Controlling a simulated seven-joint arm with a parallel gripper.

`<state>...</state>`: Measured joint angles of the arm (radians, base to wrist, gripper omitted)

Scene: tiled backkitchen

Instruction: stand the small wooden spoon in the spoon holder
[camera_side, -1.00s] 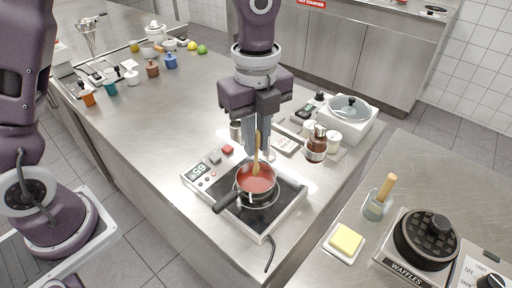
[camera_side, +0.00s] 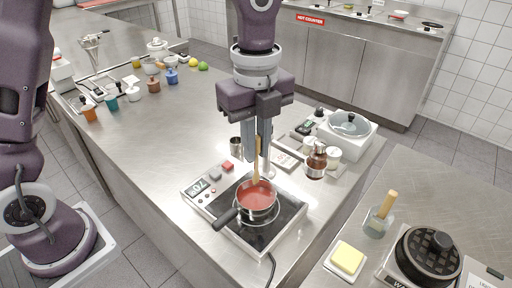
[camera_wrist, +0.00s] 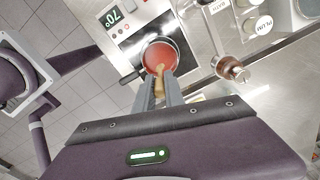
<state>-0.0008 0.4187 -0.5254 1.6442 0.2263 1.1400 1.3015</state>
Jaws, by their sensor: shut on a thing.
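My gripper (camera_side: 262,155) is shut on the small wooden spoon (camera_side: 257,146) and holds it nearly upright above the pan (camera_side: 240,212) on the cooktop. The pan holds red sauce. The spoon's lower end is over or in the sauce; I cannot tell if it touches. In the wrist view the spoon (camera_wrist: 161,86) shows between the fingertips, in front of the pan's red sauce (camera_wrist: 158,54). A metal cup (camera_side: 236,147), perhaps the spoon holder, stands behind the cooktop, left of my gripper.
The cooktop (camera_side: 285,223) has a lit display. A brown bottle (camera_side: 316,162), pale-lidded jars (camera_side: 333,157) and a white lidded appliance (camera_side: 347,137) stand to the right. A glass jar (camera_side: 377,224) with a wooden handle is on the right counter. The counter's left middle is clear.

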